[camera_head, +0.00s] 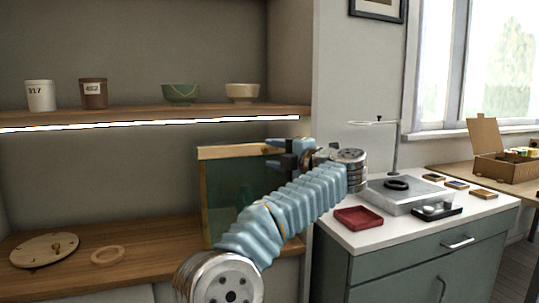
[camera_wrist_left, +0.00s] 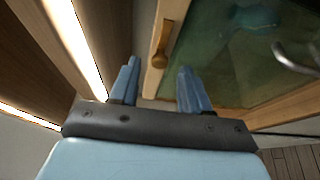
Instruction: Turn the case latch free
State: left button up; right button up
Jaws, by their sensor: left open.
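The case (camera_head: 222,190) stands on the lower wooden shelf, with a pale wooden frame and a dark green glass front; my arm covers part of it. In the left wrist view its frame and glass (camera_wrist_left: 235,50) fill the upper right. The latch (camera_wrist_left: 162,45), a small brown-gold turn piece, sits on the frame, lengthwise along it. My left gripper (camera_head: 276,152) is at the case's upper right in the head view. In the left wrist view the open, empty fingers (camera_wrist_left: 158,84) lie either side of the latch's line, with the latch beyond them; contact is not visible.
The lit upper shelf (camera_head: 200,113) holds cups and bowls close above the case. A wooden disc (camera_head: 45,250) and ring (camera_head: 108,255) lie left on the lower shelf. A curved metal piece (camera_wrist_left: 297,58) shows before the glass. A counter with a red tray (camera_head: 358,218) stands right.

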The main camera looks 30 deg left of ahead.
pick_arm(q)
jog(key=v, duration=1.1)
jog(key=shift+b, duration=0.35)
jog(key=shift+d, duration=0.1)
